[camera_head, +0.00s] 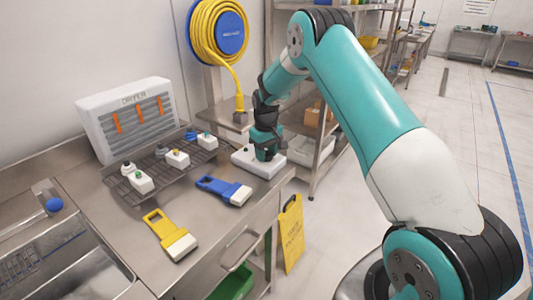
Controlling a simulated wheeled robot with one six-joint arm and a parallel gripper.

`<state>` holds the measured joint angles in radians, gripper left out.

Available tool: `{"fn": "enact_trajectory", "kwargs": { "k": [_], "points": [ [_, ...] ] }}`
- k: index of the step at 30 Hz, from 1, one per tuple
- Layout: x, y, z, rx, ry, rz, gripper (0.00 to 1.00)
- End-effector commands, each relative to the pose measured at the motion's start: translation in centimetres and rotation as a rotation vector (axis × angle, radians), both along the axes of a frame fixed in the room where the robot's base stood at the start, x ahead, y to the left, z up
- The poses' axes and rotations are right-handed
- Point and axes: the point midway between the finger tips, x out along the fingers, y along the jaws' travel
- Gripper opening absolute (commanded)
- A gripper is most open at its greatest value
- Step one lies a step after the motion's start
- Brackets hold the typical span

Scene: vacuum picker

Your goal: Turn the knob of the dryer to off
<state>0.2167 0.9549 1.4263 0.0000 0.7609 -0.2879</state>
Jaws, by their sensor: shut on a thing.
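The dryer (122,122) is a white box with a grey slatted front, orange strips and lettering along its top. It stands at the back left of the steel counter. A low white control box (242,161) lies near the counter's right end. My gripper (266,155) points down onto this box and is shut on its knob. The gripper hides the knob, so its setting cannot be read.
A wire rack (165,178) holds several small white blocks with coloured tops. A blue scraper (223,190) and a yellow scraper (170,234) lie on the counter (120,225). A sink is at lower left. A yellow hose reel (219,33) hangs behind.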

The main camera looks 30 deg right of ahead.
Motion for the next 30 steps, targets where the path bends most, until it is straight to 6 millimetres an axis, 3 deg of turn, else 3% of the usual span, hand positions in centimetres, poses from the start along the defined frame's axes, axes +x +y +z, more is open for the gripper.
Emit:
{"fn": "enact_trajectory", "kwargs": {
  "k": [17, 18, 21, 30],
  "points": [
    [0.07, -0.01, 0.10, -0.001, -0.002, 0.031, 0.15],
    [0.07, -0.01, 0.11, -0.001, -0.002, 0.031, 0.46],
    [0.06, -0.01, 0.09, -0.001, -0.002, 0.031, 0.65],
    [0.04, 0.00, 0.20, 0.000, -0.001, 0.030, 0.65]
  ]
}}
